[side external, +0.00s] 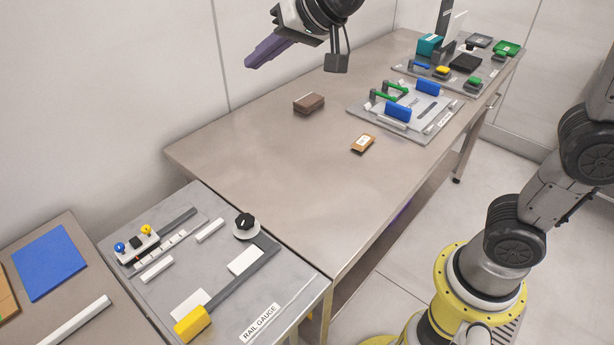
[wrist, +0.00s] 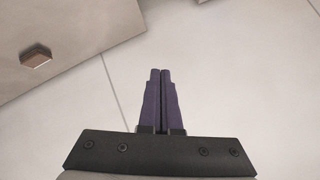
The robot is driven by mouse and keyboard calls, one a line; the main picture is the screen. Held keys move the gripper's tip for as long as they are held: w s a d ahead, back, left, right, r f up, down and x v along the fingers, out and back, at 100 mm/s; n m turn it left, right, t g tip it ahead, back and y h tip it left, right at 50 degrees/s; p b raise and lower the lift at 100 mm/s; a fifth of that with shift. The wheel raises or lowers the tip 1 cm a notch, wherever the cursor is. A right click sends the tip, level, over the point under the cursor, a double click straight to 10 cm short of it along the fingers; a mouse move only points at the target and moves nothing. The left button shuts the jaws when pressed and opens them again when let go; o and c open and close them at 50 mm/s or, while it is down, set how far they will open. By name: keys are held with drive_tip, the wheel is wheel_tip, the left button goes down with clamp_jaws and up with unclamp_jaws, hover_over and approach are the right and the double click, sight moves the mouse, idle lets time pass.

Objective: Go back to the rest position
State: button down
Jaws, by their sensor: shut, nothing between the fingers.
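My gripper (side external: 267,50) shows at the top of the side external view, with purple fingers pointing left and slightly down. It is up in the air, above the level of the steel table (side external: 240,150) and near its back edge. In the wrist view the two purple fingers of my gripper (wrist: 161,72) lie close together, shut with nothing between them. Beyond the fingertips the wrist view shows pale panels with thin seams. My gripper touches nothing in either view.
A brown block (side external: 309,103) lies on the table; it also shows in the wrist view (wrist: 36,57). A small tan item (side external: 363,144) lies nearby. Fixture boards (side external: 437,131) stand at the right. A rail gauge board (side external: 300,290) is at the front left. The table's left half is clear.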

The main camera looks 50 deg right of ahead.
drive_tip(key=s+d+f+h, duration=0.1)
drive_tip(key=s+d, duration=0.4)
drive_tip(key=s, duration=0.3)
drive_tip(key=s+d+f+h, duration=0.1)
drive_tip(key=s+d, duration=0.3)
drive_tip(key=s, duration=0.5)
drive_tip(key=s+d+f+n+g, duration=0.1)
drive_tip(key=s+f+n+g, duration=0.3)
drive_tip(key=s+f, duration=0.5)
drive_tip(key=shift+s+d+f, duration=0.3)
drive_tip(key=shift+s, duration=0.5)
